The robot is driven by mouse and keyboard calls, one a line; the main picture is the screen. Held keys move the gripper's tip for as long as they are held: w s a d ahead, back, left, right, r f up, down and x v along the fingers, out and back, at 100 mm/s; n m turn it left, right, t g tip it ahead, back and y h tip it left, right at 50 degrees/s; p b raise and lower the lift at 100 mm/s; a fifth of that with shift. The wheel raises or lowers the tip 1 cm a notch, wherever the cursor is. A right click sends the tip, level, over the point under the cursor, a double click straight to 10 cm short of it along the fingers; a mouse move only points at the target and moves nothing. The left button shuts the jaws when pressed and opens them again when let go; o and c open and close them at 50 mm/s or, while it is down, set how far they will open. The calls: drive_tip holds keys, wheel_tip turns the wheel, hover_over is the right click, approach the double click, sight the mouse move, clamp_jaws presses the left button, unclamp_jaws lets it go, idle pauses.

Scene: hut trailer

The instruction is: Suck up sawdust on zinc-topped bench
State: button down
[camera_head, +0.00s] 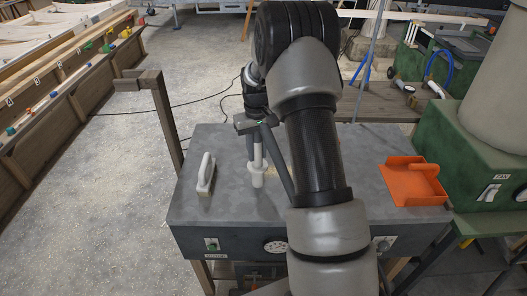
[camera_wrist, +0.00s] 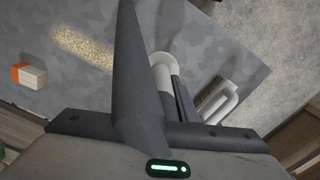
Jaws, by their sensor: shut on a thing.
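The zinc-topped bench (camera_head: 235,207) stands in front of me with a mottled grey top. My gripper (camera_head: 262,150) is low over its middle, shut on a white nozzle (camera_head: 257,174), which is roughly upright. Whether its mouth touches the top I cannot tell. In the wrist view the nozzle (camera_wrist: 162,72) shows between the dark fingers (camera_wrist: 156,72). A pale yellow streak of sawdust (camera_wrist: 85,46) lies on the top, apart from the nozzle and partly behind a finger. In the head view my arm hides most of it.
A white-handled brush (camera_head: 206,175) lies left of the nozzle. An orange dustpan (camera_head: 412,182) lies at the bench's right. An orange-and-white block (camera_wrist: 29,75) shows in the wrist view. A wooden post (camera_head: 166,120) rises at the left, and a green machine (camera_head: 470,150) stands close on the right.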

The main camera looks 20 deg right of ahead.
drive_tip(key=shift+w+d+p, duration=0.6)
drive_tip(key=shift+w+d, duration=0.65)
drive_tip(key=shift+w, duration=1.5)
drive_tip(key=shift+s+d, duration=2.25)
drive_tip(key=shift+d, duration=3.1)
drive_tip(key=shift+s+d, duration=2.2)
drive_tip(key=shift+d, duration=3.1)
wheel_tip(320, 180, up, 7)
drive_tip(key=p, duration=0.3)
drive_tip(key=shift+p, duration=0.35)
drive_tip(key=shift+s, duration=0.1)
